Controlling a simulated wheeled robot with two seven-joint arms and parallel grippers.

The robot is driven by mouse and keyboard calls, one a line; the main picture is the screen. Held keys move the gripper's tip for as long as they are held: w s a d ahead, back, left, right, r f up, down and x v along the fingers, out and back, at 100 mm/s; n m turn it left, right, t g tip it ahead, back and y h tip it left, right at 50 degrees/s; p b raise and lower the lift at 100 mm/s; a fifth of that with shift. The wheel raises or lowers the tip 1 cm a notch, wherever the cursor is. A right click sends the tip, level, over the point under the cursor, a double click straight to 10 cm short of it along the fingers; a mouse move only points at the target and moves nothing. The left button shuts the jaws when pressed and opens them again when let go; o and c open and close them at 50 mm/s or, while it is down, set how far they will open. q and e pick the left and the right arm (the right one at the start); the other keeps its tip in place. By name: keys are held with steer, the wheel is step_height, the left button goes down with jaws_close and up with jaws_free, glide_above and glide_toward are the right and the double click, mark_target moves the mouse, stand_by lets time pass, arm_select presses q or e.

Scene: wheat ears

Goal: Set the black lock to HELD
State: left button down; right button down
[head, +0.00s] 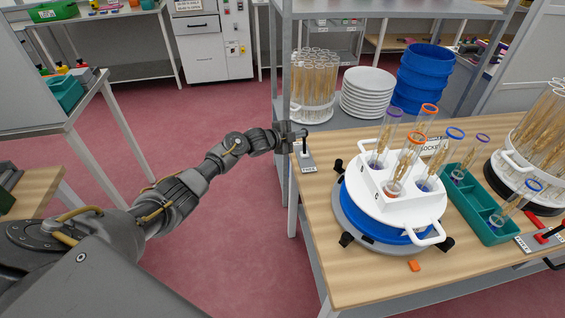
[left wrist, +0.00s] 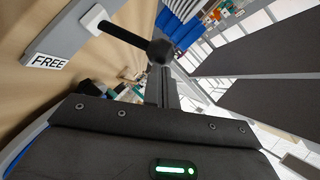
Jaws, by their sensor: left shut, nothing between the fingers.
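A white label reading FREE (head: 308,169) is on the near end of the plate. No HELD label is readable. In the left wrist view the lever (left wrist: 122,36) rises from a white base, and its knob is close to my fingers. My left gripper (head: 296,136) is shut and empty, beside the knob; I cannot tell whether they touch. It also shows in the left wrist view (left wrist: 165,90). My right gripper is not in view.
A white and blue round device (head: 390,215) with upright tubes stands right of the lock. A shelf post (head: 281,60) rises behind my gripper.

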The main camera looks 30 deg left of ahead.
arm_select(q)
steer(key=shift+w+a+f+n+g+b, duration=0.15)
steer(key=shift+w+a+n+g+b, duration=0.35)
steer(key=shift+w+a+b, duration=0.45)
steer(key=shift+w+d, duration=0.15)
steer(key=d+r+p+v, duration=0.1)
steer(key=r+p+v, duration=0.1)
steer(key=v, duration=1.1)
steer(key=shift+d+p, duration=0.4)
steer(key=shift+p, duration=0.25)
